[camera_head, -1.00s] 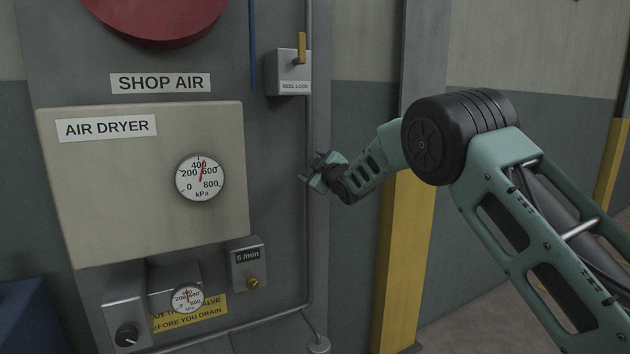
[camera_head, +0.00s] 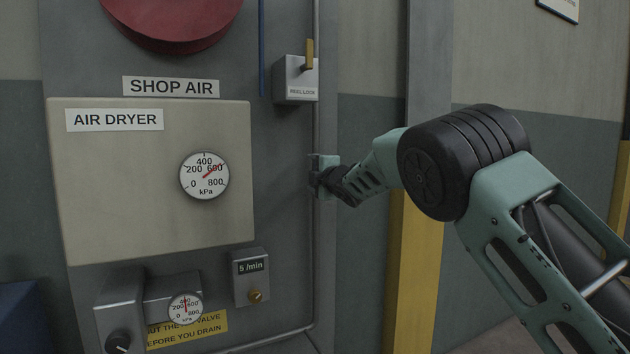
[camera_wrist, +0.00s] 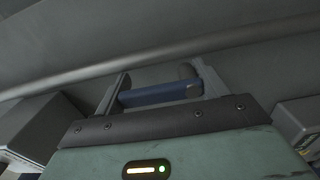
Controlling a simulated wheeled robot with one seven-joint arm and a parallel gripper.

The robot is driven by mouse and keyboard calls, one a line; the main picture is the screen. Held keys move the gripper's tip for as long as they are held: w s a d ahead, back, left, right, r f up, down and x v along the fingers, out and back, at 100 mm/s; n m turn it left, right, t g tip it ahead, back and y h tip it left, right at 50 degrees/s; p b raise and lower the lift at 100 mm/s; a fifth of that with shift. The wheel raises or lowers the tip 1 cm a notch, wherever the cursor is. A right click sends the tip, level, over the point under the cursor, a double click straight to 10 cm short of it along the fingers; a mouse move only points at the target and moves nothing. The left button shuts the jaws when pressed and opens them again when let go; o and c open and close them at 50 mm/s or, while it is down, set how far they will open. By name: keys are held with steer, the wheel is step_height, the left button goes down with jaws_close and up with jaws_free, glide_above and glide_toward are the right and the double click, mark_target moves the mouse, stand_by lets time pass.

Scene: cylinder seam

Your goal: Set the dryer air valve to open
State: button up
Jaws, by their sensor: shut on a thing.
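My gripper (camera_head: 318,172) is at the grey vertical pipe to the right of the air dryer box (camera_head: 110,220). In the wrist view its two fingers (camera_wrist: 160,88) are shut on a blue bar-shaped handle (camera_wrist: 158,95), which spans the space between them. The rest of the valve is hidden behind my gripper, and its label cannot be read. The dryer's large gauge (camera_head: 204,176) has its red needle pointing toward 600 kPa.
A reel lock box (camera_head: 296,82) with a yellow lever is above my gripper. A 5 /min box (camera_head: 250,277) with a brass knob, a small gauge (camera_head: 186,309) and a black knob (camera_head: 119,342) are below the dryer. A yellow post (camera_head: 415,270) stands behind my arm.

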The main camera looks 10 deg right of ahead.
steer(key=shift+f, duration=0.1)
stand_by(0.4)
steer(key=o, duration=1.4)
steer(key=shift+s, duration=0.1)
steer(key=b+v, duration=0.1)
steer(key=v, duration=1.6)
steer(key=shift+s, duration=0.1)
